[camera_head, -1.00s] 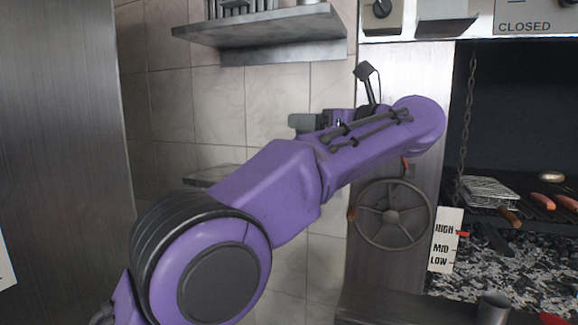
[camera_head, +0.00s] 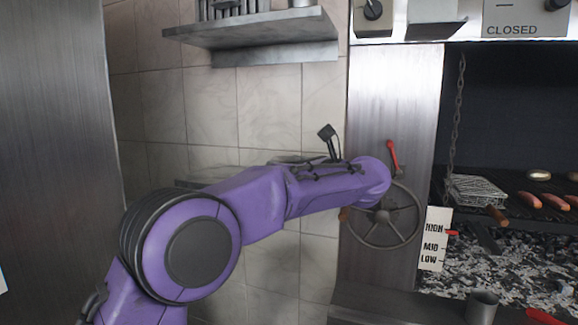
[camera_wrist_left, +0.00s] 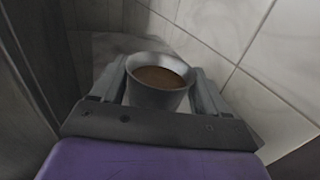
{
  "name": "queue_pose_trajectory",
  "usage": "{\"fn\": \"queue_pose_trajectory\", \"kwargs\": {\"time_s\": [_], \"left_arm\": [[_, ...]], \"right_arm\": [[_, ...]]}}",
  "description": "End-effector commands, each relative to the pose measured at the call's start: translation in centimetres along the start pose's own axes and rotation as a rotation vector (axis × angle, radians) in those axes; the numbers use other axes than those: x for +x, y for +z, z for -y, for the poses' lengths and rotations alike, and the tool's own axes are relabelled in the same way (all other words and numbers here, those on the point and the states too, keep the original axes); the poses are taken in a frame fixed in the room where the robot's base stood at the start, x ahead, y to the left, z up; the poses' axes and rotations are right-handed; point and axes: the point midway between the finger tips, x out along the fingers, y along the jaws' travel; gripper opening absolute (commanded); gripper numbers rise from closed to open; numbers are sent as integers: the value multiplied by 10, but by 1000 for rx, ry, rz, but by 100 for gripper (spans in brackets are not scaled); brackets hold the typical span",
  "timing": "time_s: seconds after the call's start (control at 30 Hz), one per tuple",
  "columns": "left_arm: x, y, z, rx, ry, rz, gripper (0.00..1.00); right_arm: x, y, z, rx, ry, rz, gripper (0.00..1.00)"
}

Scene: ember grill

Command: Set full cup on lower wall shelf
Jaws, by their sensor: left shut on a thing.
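The full cup (camera_wrist_left: 158,85) is a grey metal cup with brown contents, upright between the fingers of my left gripper (camera_wrist_left: 155,95) in the left wrist view. The gripper is shut on it. In the head view my purple left arm hides the cup, and only a grey sliver of the gripper (camera_head: 290,159) seems to show above the forearm. The lower wall shelf (camera_head: 190,183) shows as a small grey edge behind my arm; the rest is hidden. I cannot tell whether the cup touches it. My right gripper is out of view.
An upper wall shelf (camera_head: 250,35) holds items above my arm. A tiled wall (camera_wrist_left: 235,35) is close beside the cup. A handwheel (camera_head: 385,228) is near my arm's bend. The grill (camera_head: 530,190) with food is at right, and another metal cup (camera_head: 482,307) stands at the lower right.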

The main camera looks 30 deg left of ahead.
Motion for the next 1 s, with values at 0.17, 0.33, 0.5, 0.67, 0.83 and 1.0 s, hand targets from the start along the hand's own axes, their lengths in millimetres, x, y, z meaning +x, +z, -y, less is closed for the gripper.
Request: {"fn": "queue_pose_trajectory", "kwargs": {"time_s": [0.17, 0.33, 0.5, 0.67, 0.83, 1.0], "left_arm": [[0, 0, 0, 0, 0, 0, 100], [0, 2, 0, 0, 0, 0, 100], [-23, 0, 1, -1, -2, 4, 100], [-66, 0, 0, -1, -3, 4, 100], [-103, 2, 0, -1, -2, 3, 100], [-119, 2, 0, 0, 0, 0, 100]], "right_arm": [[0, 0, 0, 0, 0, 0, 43], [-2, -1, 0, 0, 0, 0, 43], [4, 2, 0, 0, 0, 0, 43], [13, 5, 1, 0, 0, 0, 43], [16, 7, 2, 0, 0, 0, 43], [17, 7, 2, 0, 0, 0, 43]]}}
